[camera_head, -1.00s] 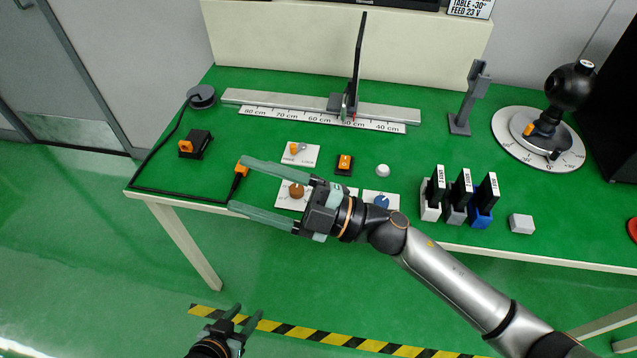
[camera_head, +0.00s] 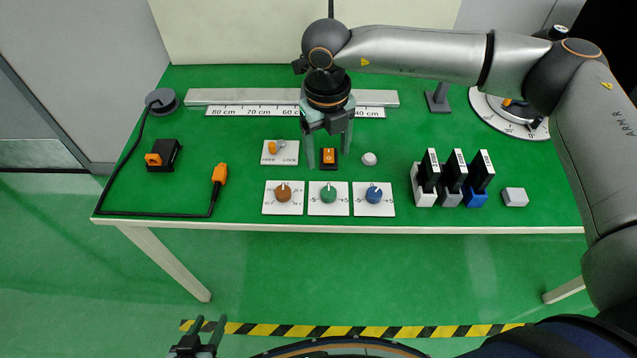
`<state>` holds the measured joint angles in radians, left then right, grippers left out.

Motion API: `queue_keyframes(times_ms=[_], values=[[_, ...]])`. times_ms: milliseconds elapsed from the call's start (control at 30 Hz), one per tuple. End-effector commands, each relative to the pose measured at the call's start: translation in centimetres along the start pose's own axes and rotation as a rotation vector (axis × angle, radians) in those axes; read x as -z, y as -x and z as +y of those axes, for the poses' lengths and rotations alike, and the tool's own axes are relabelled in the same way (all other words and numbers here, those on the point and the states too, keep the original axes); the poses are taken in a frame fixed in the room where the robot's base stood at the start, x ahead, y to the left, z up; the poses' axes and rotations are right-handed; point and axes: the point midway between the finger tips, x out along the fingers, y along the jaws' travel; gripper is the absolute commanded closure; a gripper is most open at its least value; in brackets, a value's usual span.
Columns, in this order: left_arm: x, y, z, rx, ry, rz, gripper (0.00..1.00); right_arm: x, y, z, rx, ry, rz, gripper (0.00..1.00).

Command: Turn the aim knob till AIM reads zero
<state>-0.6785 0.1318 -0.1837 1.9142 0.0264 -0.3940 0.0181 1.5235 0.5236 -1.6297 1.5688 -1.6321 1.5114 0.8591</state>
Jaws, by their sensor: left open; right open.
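Three knobs on white plates stand along the table's front: a brown knob (camera_head: 283,193), a green knob (camera_head: 328,193) and a blue knob (camera_head: 374,194). Their markings are too small to tell which one is the aim knob. No AIM reading shows. My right gripper (camera_head: 329,160) points down, open and empty, with its fingers on either side of the orange rocker switch (camera_head: 329,156), behind the green knob. I cannot tell whether they touch the switch. My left gripper (camera_head: 211,321) is open and empty, low in front of the table.
A lever on a plate (camera_head: 280,151) is left of the switch, a white dome (camera_head: 369,159) right. Several black modules (camera_head: 454,170) stand in holders to the right. An orange plug (camera_head: 219,174) on a black cable lies left. A ruled rail (camera_head: 215,97) runs behind.

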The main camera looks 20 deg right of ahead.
Motion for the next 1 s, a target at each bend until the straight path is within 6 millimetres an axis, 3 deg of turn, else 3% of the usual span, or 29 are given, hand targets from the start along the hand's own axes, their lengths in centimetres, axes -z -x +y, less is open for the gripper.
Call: queue_keyframes(times_ms=[167, 600, 800, 1000], values=[[0.2, 0.2, 0.0, 0.000, 0.000, 0.000, 0.50, 0.1, -1.9, -0.1, 0.005, -0.001, 0.004, 0.26], [0.6, 0.6, 0.1, -0.001, 0.000, 0.000, 0.50, 0.1, -10.3, 0.0, 0.001, 0.000, 0.003, 0.26], [0.6, 0.6, 0.1, -0.001, 0.000, 0.000, 0.50, 0.0, -12.1, 0.0, 0.000, 0.001, 0.001, 0.26], [0.6, 0.6, 0.1, -0.001, 0.000, 0.000, 0.50, 0.0, -12.4, 0.0, 0.000, 0.001, 0.000, 0.26]])
